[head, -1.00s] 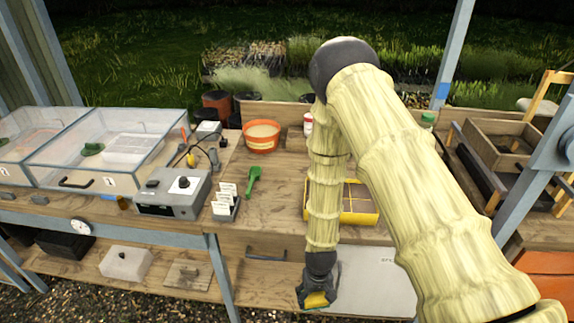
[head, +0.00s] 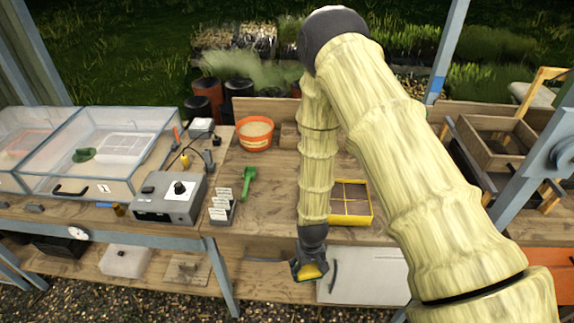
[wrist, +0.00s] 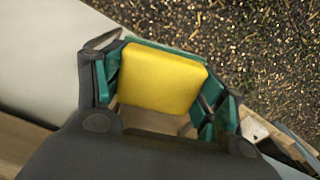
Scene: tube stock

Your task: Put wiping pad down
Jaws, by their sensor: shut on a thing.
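The wiping pad (wrist: 163,78) is yellow and sits between the fingers of my gripper (wrist: 160,95) in the wrist view. In the head view my gripper (head: 309,272) hangs low at the bench's front edge, with a little of the yellow pad showing at its underside. The gripper is shut on the pad. It is in front of the lower shelf, beside a pale cabinet door (head: 362,275). In the wrist view, gravel shows beyond the pad and a pale surface lies to the left.
The bench top (head: 262,210) has clear wood around a green scoop (head: 247,184). A yellow divided tray (head: 350,221), an orange pot (head: 255,148), a label rack (head: 221,214) and a grey control box (head: 170,213) stand on it. Clear bins (head: 107,185) are at left.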

